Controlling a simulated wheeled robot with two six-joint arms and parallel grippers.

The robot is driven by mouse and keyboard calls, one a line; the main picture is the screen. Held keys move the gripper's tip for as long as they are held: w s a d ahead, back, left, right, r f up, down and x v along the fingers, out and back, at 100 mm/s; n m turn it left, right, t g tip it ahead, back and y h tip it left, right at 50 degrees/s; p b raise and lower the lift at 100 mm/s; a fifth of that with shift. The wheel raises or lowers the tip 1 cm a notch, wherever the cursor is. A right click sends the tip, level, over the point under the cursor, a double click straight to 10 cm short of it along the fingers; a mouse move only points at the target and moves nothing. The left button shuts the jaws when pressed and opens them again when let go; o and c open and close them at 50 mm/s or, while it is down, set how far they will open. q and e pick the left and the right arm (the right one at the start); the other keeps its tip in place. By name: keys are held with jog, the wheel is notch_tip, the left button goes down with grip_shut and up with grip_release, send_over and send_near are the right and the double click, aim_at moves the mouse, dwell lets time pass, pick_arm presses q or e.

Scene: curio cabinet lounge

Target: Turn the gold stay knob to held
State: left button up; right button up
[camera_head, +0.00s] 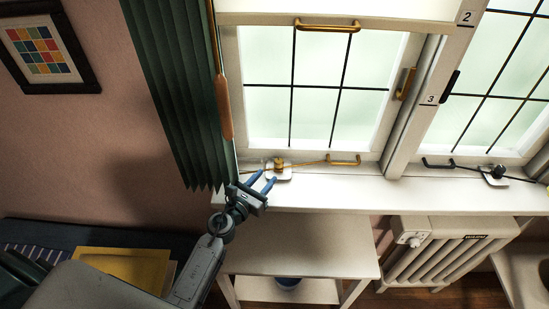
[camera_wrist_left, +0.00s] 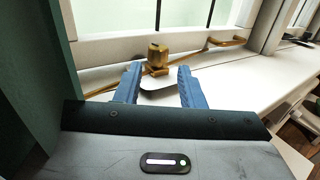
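The gold stay knob (camera_head: 278,164) stands on a pale plate on the window sill, below the left window. A thin gold stay bar (camera_head: 312,162) runs from it to a gold handle (camera_head: 343,160) on the right. My left gripper (camera_head: 262,183) is just in front of the knob, with its blue fingers apart and nothing between them. In the left wrist view the knob (camera_wrist_left: 157,56) appears just beyond and between the fingertips (camera_wrist_left: 157,78). I cannot tell whether a finger touches the plate. My right gripper does not show.
A green curtain (camera_head: 172,90) and a wooden-handled pull (camera_head: 224,108) hang left of the window. A black knob (camera_head: 497,171) sits on the right sill. A white radiator (camera_head: 450,250) and a small table (camera_head: 300,245) stand below the sill (camera_head: 390,195).

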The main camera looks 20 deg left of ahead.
aim_at(275, 164)
pick_arm(q)
jog(key=x, duration=0.9)
jog(key=shift+a+p, duration=0.15)
jog(key=shift+p, duration=0.15)
jog(key=c, duration=0.7)
jog(key=shift+o, duration=0.2)
jog(key=shift+a+f+m+g+h+b, duration=0.15)
jog(key=shift+m+g+h+b, duration=0.45)
jog(key=shift+m+h, duration=0.65)
jog(key=shift+m+g+h+b, duration=0.25)
jog(key=shift+g+h+b, duration=0.1)
jog(key=shift+h, duration=0.6)
jog(key=o, duration=0.7)
jog(key=shift+c, duration=0.2)
jog(key=shift+s, duration=0.1)
